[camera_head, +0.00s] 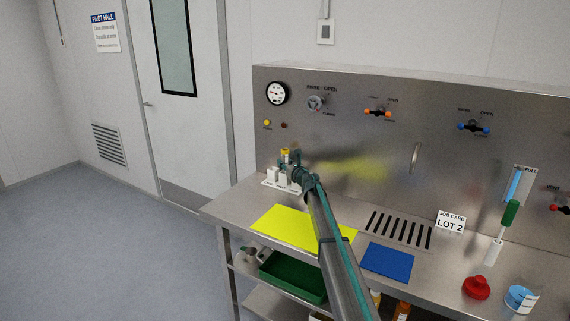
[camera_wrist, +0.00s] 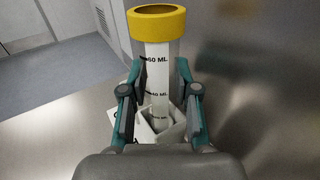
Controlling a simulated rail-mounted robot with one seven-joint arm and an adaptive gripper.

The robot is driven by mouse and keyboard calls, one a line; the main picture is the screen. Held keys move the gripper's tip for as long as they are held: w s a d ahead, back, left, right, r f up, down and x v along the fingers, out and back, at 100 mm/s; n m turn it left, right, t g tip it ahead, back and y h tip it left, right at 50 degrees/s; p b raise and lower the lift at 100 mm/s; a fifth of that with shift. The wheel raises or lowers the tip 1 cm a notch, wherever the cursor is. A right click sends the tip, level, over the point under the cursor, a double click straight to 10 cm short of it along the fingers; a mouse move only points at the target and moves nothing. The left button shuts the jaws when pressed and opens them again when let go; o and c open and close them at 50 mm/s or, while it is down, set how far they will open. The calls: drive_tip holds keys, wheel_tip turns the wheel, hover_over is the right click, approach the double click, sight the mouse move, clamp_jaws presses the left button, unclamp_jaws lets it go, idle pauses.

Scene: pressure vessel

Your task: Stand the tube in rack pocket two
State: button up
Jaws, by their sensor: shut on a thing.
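The tube is clear with a yellow collar and black volume marks. In the wrist view the tube (camera_wrist: 160,72) stands close to upright between my gripper's fingers. My gripper (camera_wrist: 158,98) is shut on it below the collar. The tube's lower end lines up with a square white pocket of the rack (camera_wrist: 172,132); I cannot tell how deep it sits or which pocket this is. In the head view the yellow collar (camera_head: 285,152) shows above my gripper (camera_head: 291,167). The white rack (camera_head: 268,183) stands on the bench's left end, its right part hidden by my gripper.
A yellow mat (camera_head: 285,225) and a blue mat (camera_head: 388,262) lie on the steel bench. A slotted drain, a job card (camera_head: 451,221), a red knob-like item (camera_head: 476,287) and a blue-and-white container (camera_head: 520,298) are to the right. The panel with valves (camera_head: 360,150) rises behind.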

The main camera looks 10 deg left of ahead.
drive_tip(key=shift+f, duration=0.2)
drive_tip(key=shift+f+b, duration=0.45)
drive_tip(key=shift+b, duration=0.1)
drive_tip(key=shift+f, duration=0.1)
drive_tip(key=o, duration=0.8)
drive_tip(key=shift+c, duration=0.2)
